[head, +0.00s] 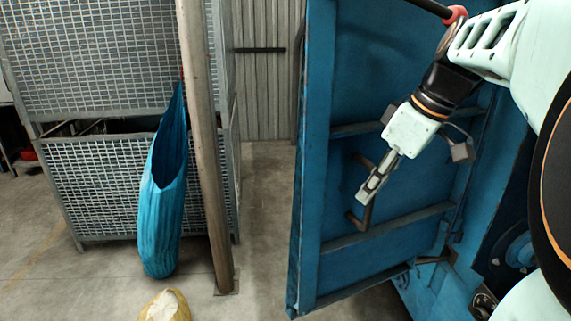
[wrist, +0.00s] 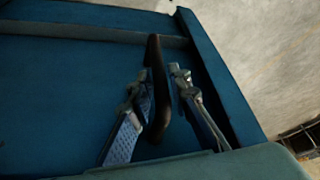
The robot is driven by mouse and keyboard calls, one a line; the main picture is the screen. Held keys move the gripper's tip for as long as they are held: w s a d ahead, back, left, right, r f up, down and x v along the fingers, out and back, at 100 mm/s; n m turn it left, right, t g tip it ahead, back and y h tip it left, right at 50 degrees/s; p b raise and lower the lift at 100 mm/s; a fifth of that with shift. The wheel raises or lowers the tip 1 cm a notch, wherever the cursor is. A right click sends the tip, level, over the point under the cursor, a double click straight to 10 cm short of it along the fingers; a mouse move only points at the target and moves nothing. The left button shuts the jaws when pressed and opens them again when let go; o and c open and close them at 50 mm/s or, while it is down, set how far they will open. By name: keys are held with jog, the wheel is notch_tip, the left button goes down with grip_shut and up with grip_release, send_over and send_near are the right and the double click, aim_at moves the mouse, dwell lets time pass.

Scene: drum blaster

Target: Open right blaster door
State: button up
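The blue blaster door (head: 340,262) stands upright right of centre in the head view, swung out at an angle from the blue machine body at the right. A brown bar handle (head: 358,220) sits on its face. My gripper (head: 368,192) is at the handle and hides part of it. In the wrist view, the handle (wrist: 156,85) passes between the two fingers of my gripper (wrist: 162,85), close to the left finger, with a gap to the right finger. The fingers are apart. Whether the left finger touches the handle is unclear. The door (wrist: 60,95) fills much of that view.
A wooden post (head: 208,150) and a hanging blue bag (head: 165,205) stand at the left, before metal mesh cages (head: 100,185). A yellowish sack (head: 166,306) lies at the bottom. Bare concrete floor (head: 262,210) lies between the post and the door.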

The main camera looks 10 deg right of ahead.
jog(key=shift+o, duration=1)
jog(key=v, duration=1.2)
